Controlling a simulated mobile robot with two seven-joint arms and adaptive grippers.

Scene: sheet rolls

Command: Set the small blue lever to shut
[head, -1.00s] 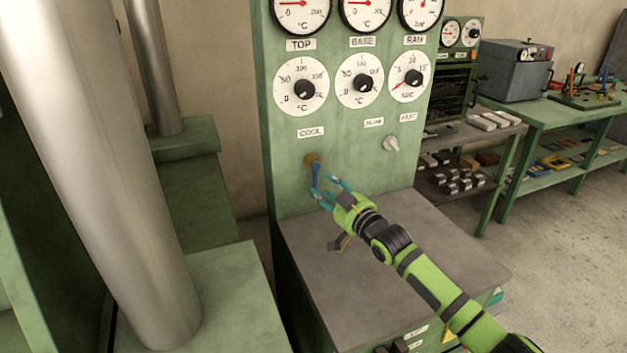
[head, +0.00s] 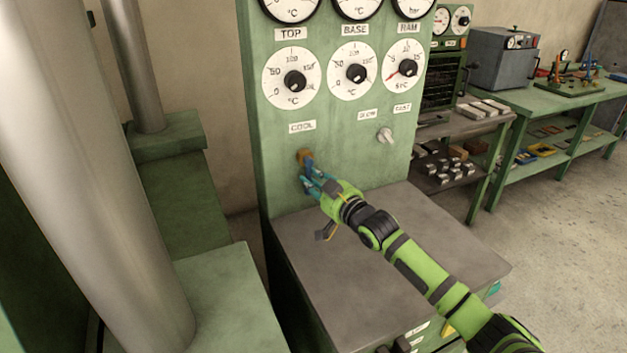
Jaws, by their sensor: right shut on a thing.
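The small blue lever (head: 309,162) sits on a brass-coloured pivot (head: 304,155) on the green panel (head: 345,140), below the COOL label (head: 302,127). It points down and toward me, and its lower part is hidden between the fingers. My right gripper (head: 312,181), with teal fingertips and a green body, is shut on the lever, its arm coming in from the lower right. My left gripper is not in view.
Dials and gauges fill the panel above, with a small white knob (head: 385,135) to the right. A grey-topped ledge (head: 390,245) lies under my right arm. A thick metal column (head: 90,170) stands at left. Shelves and a green bench (head: 560,110) stand at right.

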